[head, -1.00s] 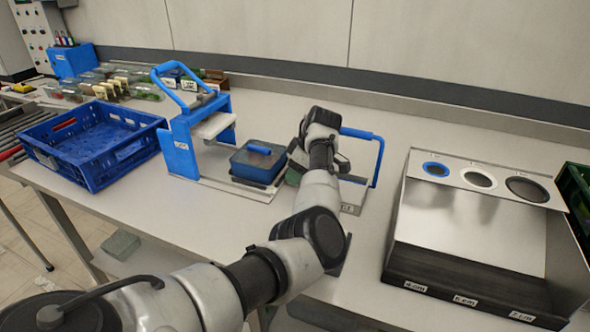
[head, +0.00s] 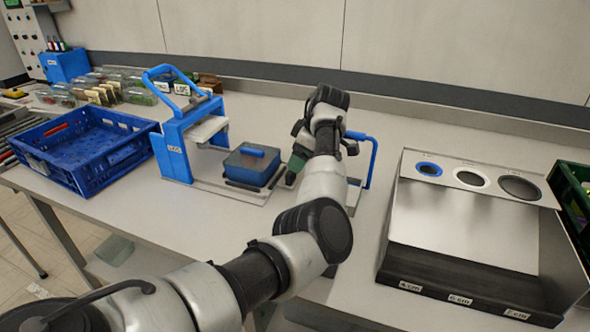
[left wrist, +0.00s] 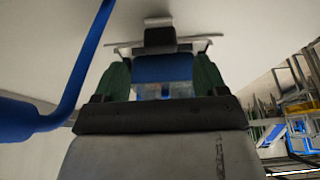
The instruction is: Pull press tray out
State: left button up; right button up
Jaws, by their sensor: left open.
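The press (head: 172,152) has a blue frame with a raised blue handle and a pale pressing plate. A blue box with a bar handle on its lid (head: 252,163) sits on the dark press tray (head: 243,186), on a pale base plate just right of the press frame. My left gripper (head: 294,168) is open, with green fingers, just right of the box. In the left wrist view, the fingers (left wrist: 162,75) stand either side of a blue surface, apparently the box. I cannot tell whether they touch it. My right gripper is not in view.
A blue handle frame (head: 370,160) stands close right of my left gripper; a blue bar crosses the left of the wrist view. A blue crate (head: 60,172) lies left. A metal sizing bin (head: 470,225) stands right. Clear table lies before the press.

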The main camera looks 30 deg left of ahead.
pick_arm(q)
jog(key=v, duration=0.4)
jog(key=shift+d+r, duration=0.15)
